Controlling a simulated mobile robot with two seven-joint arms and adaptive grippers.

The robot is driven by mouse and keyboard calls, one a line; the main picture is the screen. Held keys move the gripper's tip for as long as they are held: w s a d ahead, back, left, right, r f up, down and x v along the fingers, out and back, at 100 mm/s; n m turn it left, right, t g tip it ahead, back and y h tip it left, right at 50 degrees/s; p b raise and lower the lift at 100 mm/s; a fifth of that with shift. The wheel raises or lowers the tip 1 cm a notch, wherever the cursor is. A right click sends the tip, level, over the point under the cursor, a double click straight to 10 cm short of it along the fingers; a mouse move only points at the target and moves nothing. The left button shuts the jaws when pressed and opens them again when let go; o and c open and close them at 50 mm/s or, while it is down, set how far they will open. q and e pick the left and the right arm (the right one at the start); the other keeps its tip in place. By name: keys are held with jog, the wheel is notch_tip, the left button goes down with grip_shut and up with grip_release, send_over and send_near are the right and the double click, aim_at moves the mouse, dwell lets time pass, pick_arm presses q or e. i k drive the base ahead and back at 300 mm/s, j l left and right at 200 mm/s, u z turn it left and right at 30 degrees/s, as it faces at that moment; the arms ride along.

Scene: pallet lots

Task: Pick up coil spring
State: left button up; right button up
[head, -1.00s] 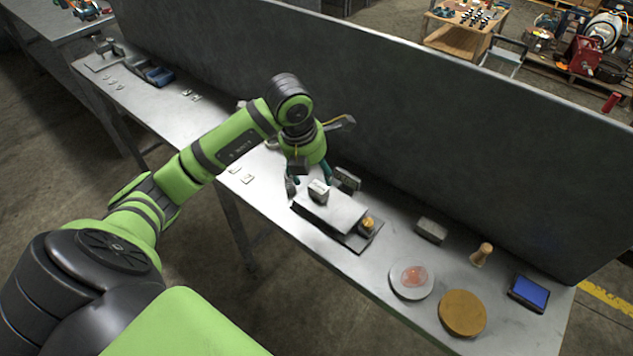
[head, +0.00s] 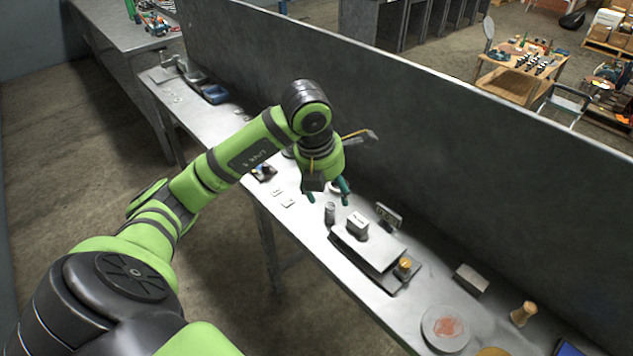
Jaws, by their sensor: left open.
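A small grey upright cylinder (head: 330,213), which looks like the coil spring, stands on the metal bench (head: 385,310) at the left corner of a flat weighing platform (head: 375,252). Its coils are too small to make out. My left gripper (head: 328,196) points down just above and behind the cylinder in the picture, with its teal fingers spread and nothing between them. I cannot tell exactly how high it is above the cylinder. My right gripper is not in view.
A tall grey panel (head: 470,160) runs along the bench's back. A dish (head: 432,322) and wooden peg (head: 523,314) stand to the right.

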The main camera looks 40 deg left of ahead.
aim_at(331, 212)
jog(key=u, duration=1.1)
